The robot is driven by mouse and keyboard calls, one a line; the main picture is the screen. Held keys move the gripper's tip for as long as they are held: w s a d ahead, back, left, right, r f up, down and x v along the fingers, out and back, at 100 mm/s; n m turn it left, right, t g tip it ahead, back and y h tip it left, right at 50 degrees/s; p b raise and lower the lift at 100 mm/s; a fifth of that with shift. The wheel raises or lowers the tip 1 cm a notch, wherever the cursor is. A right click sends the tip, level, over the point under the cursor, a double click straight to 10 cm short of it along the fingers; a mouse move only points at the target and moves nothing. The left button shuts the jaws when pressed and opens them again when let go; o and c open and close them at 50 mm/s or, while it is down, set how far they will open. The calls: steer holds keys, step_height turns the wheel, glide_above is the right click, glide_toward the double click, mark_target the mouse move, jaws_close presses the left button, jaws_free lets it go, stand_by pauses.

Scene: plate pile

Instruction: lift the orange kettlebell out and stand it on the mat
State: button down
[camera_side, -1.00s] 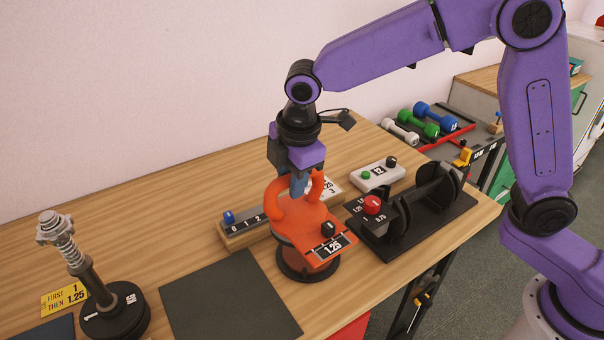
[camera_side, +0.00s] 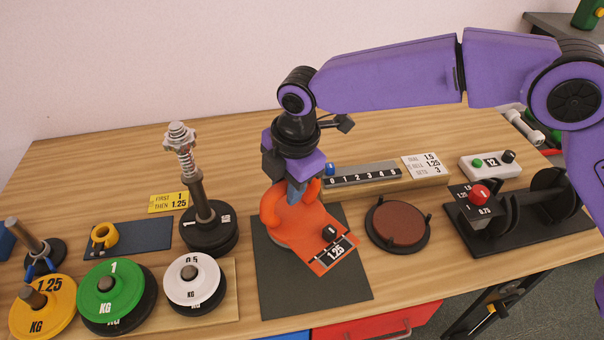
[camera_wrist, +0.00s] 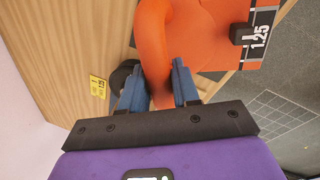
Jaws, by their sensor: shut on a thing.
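The orange kettlebell (camera_side: 270,212) has a looped handle and carries an orange plate with a black slider and the label 1.25. My gripper (camera_side: 296,190) is shut on its handle. In the wrist view the blue fingers of my gripper (camera_wrist: 164,75) lie either side of the orange handle (camera_wrist: 153,45). The kettlebell is over the dark square mat (camera_side: 275,290) and looks upright. Its base is mostly hidden by the plate, so I cannot tell whether it touches the mat.
A round black stand with a brown pad (camera_side: 400,222) is empty right of the mat. Weight discs (camera_side: 112,285) and a spring-topped post (camera_side: 195,195) stand left. A wooden block with a number scale (camera_side: 362,175) lies behind. A black rack (camera_side: 510,220) is farther right.

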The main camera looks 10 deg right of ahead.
mark_target(289, 211)
stand_by(0.4)
steer(key=shift+w+f, duration=0.1)
steer(key=shift+f, duration=2.1)
steer(key=shift+f, duration=0.65)
steer(key=c, duration=0.7)
jaws_free()
steer(key=shift+c, duration=0.2)
steer(key=shift+d+f, duration=0.1)
steer(key=shift+f, duration=0.15)
step_height(289, 211, up, 18)
steer(key=s+d, duration=0.1)
steer(key=s, duration=0.2)
steer(key=shift+d+f, duration=0.25)
